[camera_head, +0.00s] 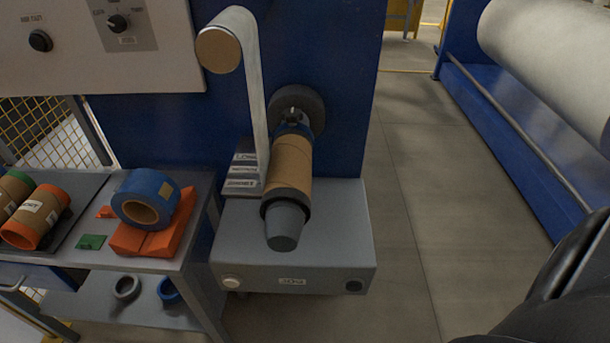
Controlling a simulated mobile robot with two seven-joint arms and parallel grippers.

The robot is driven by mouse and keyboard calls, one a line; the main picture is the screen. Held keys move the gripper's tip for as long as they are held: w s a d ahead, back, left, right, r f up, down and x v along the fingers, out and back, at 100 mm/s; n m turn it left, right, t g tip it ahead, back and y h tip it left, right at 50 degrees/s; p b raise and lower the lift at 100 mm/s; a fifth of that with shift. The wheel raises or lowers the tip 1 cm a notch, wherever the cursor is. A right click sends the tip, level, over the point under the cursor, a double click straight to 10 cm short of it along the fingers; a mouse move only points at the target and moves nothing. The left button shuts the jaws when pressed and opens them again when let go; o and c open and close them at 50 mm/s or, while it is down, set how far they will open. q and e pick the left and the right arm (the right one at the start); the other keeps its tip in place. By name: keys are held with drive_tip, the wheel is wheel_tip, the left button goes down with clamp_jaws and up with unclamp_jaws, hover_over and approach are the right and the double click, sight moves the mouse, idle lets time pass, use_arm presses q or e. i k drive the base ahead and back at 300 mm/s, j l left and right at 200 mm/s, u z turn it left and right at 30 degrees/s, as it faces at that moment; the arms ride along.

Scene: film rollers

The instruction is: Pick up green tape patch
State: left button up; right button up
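The green tape patch (91,242) lies flat on the grey table (165,262) at the left. It sits just left of an orange block (128,240) and below a small orange patch (105,212). Nothing covers it. Neither of my grippers shows in the head view. A dark, rounded shape fills the lower right corner and hides the floor there.
A blue tape roll (146,196) rests on the orange block. A grey machine (295,245) with a cardboard core (291,163) stands right of the table. Floor (405,190) is clear further right.

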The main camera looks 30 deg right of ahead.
sight(89, 241)
drive_tip(key=z, duration=0.95)
drive_tip(key=u, duration=1.5)
